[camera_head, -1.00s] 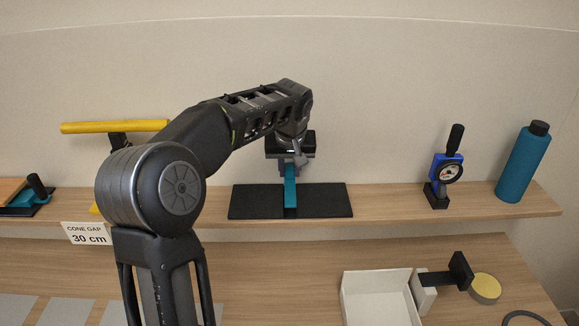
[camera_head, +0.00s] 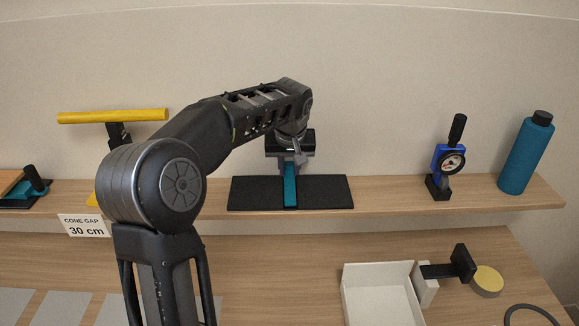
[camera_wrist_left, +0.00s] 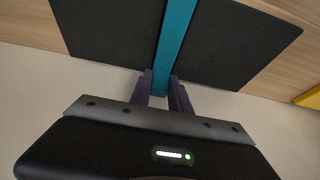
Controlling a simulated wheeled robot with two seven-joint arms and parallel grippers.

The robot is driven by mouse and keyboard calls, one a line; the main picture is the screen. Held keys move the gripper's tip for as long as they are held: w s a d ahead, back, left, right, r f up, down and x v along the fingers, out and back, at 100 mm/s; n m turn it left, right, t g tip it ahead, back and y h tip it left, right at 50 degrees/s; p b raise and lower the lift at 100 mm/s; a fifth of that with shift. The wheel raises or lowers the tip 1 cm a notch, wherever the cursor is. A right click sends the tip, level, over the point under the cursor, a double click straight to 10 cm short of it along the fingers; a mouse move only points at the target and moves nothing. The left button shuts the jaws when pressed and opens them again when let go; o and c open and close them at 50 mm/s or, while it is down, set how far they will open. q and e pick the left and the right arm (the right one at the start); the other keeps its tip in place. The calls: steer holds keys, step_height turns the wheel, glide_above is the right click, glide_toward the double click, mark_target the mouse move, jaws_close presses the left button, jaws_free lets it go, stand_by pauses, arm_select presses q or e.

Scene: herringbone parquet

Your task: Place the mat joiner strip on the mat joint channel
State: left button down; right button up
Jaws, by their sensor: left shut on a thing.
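The mat joiner strip is a long teal bar (camera_head: 290,190). In the head view it lies along the middle of the black mat (camera_head: 325,193) on the shelf. It also shows in the left wrist view (camera_wrist_left: 176,35), running between the two black mat halves (camera_wrist_left: 235,45). The joint channel beneath it is covered, so I cannot tell whether the strip is fully seated. My left gripper (camera_head: 290,168) is shut on the strip's far end; its purple fingers stand on both sides of it in the wrist view (camera_wrist_left: 161,88). My right gripper is not in view.
On the shelf, a blue gauge with a black handle (camera_head: 447,160) and a teal bottle (camera_head: 526,155) stand right. A yellow bar on a stand (camera_head: 112,116) is at left. Below are a white open box (camera_head: 380,300) and a yellow-topped disc (camera_head: 487,281).

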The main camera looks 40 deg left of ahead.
arm_select(q)
steer(key=shift+f, duration=0.4)
steer(key=c, duration=1.1)
jaws_free()
steer(key=shift+c, duration=0.2)
steer(key=shift+o, duration=0.5)
steer(key=shift+o, duration=1.1)
steer(key=shift+r, duration=0.1)
steer(key=shift+r+p, duration=3.6)
steer(key=shift+r, duration=1.35)
steer(key=shift+r, duration=0.1)
steer(key=b+v, duration=0.1)
steer(key=v, duration=0.6)
steer(key=shift+r, duration=0.25)
